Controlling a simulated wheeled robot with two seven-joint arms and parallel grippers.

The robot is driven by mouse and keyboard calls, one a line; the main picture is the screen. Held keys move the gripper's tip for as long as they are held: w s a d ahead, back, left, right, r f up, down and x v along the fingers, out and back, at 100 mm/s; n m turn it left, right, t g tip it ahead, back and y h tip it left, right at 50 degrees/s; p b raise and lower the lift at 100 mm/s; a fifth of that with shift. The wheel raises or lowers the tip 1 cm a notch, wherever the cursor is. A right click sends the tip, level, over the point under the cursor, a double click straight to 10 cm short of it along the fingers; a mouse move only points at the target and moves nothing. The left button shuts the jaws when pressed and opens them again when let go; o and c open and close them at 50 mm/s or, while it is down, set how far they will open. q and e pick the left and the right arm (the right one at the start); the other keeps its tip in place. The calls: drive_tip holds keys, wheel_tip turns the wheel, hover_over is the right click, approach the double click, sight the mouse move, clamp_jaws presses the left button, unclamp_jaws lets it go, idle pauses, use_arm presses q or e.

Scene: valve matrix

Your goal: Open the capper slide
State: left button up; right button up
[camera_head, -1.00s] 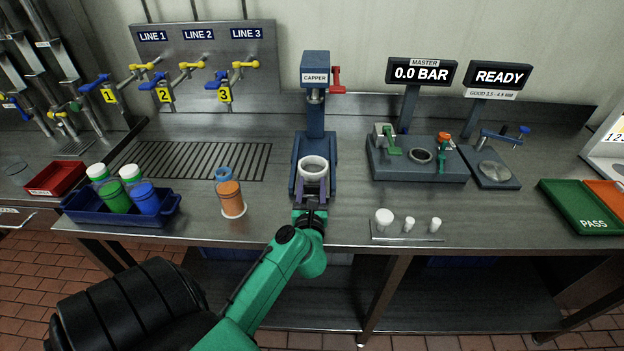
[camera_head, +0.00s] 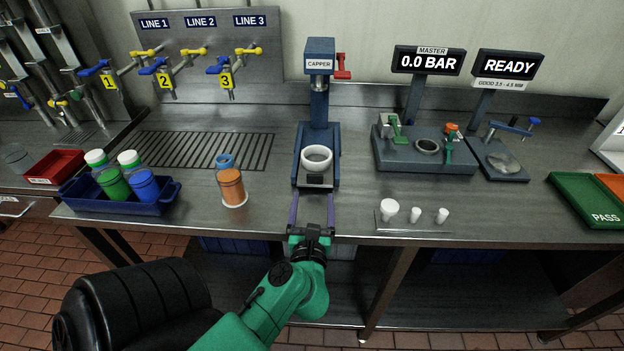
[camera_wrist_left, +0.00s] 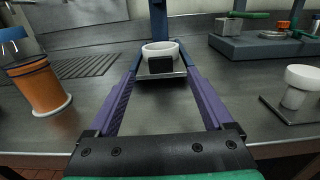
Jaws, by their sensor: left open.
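The capper (camera_head: 318,108) is a blue post with a labelled head and a red lever (camera_head: 342,66). On its low base, a slide carries a white ring (camera_head: 317,158) in front of the post. A black block (camera_head: 315,180) is on the slide's front; it also shows in the left wrist view (camera_wrist_left: 160,65). My left gripper (camera_head: 313,194) is open and empty, its purple fingers pointing at the slide from the front. In the left wrist view the fingers (camera_wrist_left: 161,76) lie to either side of the slide's front plate, with the block between their lines. My right gripper is out of view.
An orange-filled bottle (camera_head: 231,187) stands left of the capper. A blue tray (camera_head: 125,205) of bottles is farther left. A small plate with white caps (camera_head: 389,210) lies to the right, near the bench edge. The gauge block (camera_head: 425,158) is behind it.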

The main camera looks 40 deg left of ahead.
use_arm(q)
drive_tip(key=p+v, duration=0.1)
drive_tip(key=v, duration=0.3)
drive_tip(key=shift+r, duration=0.1)
drive_tip(key=shift+s+d, duration=0.25)
drive_tip(key=shift+s, duration=0.1)
